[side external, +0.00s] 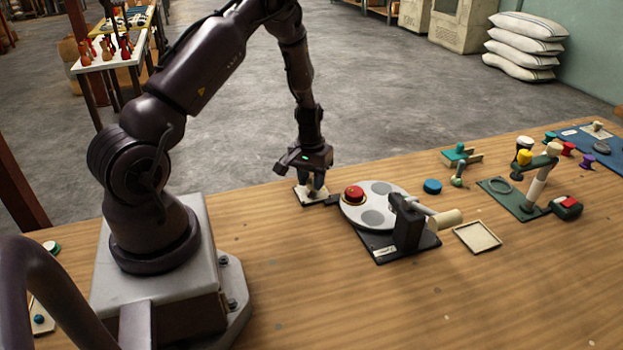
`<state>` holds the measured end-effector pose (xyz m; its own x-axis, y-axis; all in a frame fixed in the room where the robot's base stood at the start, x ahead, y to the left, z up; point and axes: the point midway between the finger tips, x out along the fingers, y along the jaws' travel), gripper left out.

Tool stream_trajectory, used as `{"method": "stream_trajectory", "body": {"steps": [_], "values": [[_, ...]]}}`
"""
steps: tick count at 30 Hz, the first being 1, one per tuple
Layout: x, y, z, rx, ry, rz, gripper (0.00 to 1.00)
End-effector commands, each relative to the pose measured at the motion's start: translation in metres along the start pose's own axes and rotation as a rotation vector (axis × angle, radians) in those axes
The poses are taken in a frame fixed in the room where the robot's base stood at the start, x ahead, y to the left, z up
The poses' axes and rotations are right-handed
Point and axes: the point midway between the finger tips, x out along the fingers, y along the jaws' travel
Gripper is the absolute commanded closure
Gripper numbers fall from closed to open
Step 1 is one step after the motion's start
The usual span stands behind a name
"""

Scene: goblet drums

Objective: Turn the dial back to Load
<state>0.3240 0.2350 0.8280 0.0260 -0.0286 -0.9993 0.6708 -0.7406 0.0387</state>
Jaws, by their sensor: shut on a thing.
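My gripper (316,186) points down at the left edge of the round turntable, shut on what looks like the small dial. The dial itself is mostly hidden by the fingers. Its pale base plate (303,198) shows beneath them, flat on the table; no label on it can be read from here. The white turntable (377,188) has several round places on it. A red drum-like piece (354,194) sits in the place nearest my gripper, and the grey places beside it look empty.
A black bracket (407,225) with a pale roller-like handle (445,219) stands at the turntable's front right. A square tray (477,237) and a blue disc (432,187) lie nearby. A green-based press (522,199) stands farther right. The front of the wooden table is clear.

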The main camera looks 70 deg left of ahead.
Motion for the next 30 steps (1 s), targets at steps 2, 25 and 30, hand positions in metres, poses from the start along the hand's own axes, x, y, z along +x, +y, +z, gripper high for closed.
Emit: {"method": "stream_trajectory", "body": {"steps": [2,25,30], "values": [[-0.0010,0.0004,0.0003,-0.073,0.002,0.001,0.92],[-0.0009,0.0014,0.0006,-0.627,0.022,0.001,0.92],[-0.0009,0.0014,0.0006,-0.665,0.024,0.001,0.92]]}}
